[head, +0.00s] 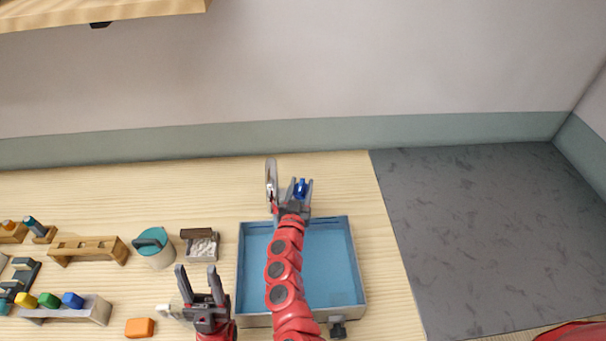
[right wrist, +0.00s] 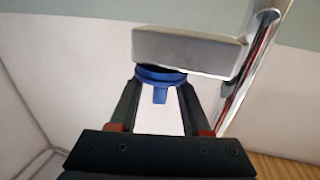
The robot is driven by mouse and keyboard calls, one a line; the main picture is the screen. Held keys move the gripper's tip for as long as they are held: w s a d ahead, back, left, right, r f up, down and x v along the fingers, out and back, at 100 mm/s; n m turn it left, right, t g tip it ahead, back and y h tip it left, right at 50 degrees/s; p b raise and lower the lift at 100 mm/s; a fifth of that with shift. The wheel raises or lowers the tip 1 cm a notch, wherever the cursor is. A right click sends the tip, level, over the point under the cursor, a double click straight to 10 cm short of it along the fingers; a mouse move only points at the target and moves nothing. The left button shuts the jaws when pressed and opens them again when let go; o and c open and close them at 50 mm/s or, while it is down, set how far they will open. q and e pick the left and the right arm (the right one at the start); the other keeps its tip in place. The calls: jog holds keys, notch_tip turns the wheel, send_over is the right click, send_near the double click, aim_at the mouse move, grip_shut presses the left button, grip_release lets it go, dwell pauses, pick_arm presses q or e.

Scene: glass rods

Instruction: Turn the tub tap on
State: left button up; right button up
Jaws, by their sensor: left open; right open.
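The tub (head: 357,262) is a blue basin with a pale rim on the wooden table. Its tap (head: 270,172) stands behind the back rim, and in the right wrist view the tap shows as a silver block (right wrist: 188,48) with a chrome pipe. The blue tap handle (head: 300,187) is a round knob with a short tab in the right wrist view (right wrist: 160,78). My right gripper (head: 296,187) reaches over the tub and is open, with its fingers on either side of the handle; contact cannot be told. My left gripper (head: 200,272) is open and empty, left of the tub.
A teal-lidded pot (head: 156,255) and a small box (head: 200,246) stand left of the tub. An orange block (head: 140,327), a rack (head: 88,249) and a holder with coloured pieces (head: 95,310) lie further left. A grey surface (head: 490,230) on the right is clear.

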aim_at(303, 179)
jog(key=shift+x, duration=1.1)
jog(key=shift+w+d, duration=0.15)
jog(key=shift+w, duration=0.35)
grip_shut()
